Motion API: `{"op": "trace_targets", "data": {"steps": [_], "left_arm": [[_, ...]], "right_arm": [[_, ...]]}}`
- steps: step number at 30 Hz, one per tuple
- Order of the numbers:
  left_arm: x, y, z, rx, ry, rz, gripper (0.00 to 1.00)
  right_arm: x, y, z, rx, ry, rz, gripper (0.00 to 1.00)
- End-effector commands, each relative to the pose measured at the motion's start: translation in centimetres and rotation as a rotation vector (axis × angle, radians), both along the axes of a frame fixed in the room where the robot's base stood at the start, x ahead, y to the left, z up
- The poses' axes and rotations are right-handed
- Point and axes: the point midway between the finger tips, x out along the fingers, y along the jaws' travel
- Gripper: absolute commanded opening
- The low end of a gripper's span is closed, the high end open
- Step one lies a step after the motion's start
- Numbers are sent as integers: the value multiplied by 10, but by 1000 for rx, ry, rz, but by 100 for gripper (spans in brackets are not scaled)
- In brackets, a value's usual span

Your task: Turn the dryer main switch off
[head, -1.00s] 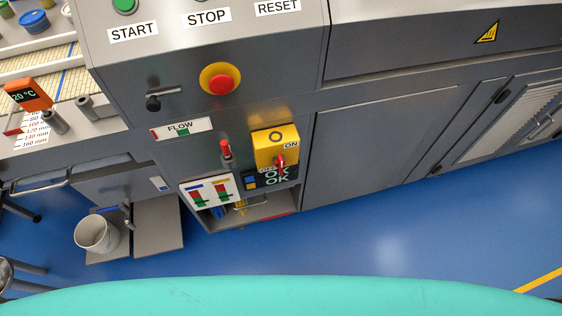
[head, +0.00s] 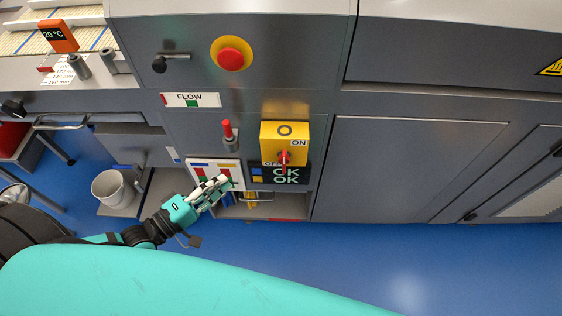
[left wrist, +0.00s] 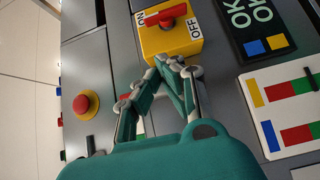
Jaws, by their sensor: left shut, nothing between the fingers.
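The dryer main switch is a yellow box (head: 285,132) with a red handle (head: 285,158) and ON and OFF labels, on the grey machine front. In the left wrist view the yellow box (left wrist: 172,40) is at the top, just beyond my fingers, with its red handle (left wrist: 166,15) lying across between the labels. I cannot tell which position it is set to. My left gripper (head: 222,183) is shut and empty, left of and below the switch in the head view; its fingertips (left wrist: 178,66) look apart from the handle. My right gripper is not in view.
A dark OK display (head: 287,174) sits below the switch. A white panel with red and green bars (head: 201,174) is behind my left gripper. A red-tipped lever (head: 228,130) and a red stop button (head: 231,59) are nearby. A bucket (head: 110,188) stands lower left.

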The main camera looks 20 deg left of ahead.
Motion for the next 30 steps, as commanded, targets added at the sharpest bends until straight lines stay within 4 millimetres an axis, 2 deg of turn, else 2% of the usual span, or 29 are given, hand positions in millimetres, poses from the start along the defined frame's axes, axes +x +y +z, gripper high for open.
{"op": "trace_targets", "data": {"steps": [5, 9, 18, 24, 30], "left_arm": [[12, -8, 6, -25, -2, -1, 0], [36, -21, 7, -24, -6, 0, 0], [91, -52, 7, -22, -5, -2, 0], [96, -79, 6, -21, 0, -2, 0], [98, -88, 4, -18, 0, -2, 0]], "right_arm": [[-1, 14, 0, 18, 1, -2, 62], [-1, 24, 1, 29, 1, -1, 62], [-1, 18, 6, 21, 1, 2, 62], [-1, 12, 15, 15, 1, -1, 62], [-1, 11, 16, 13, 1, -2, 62]]}}
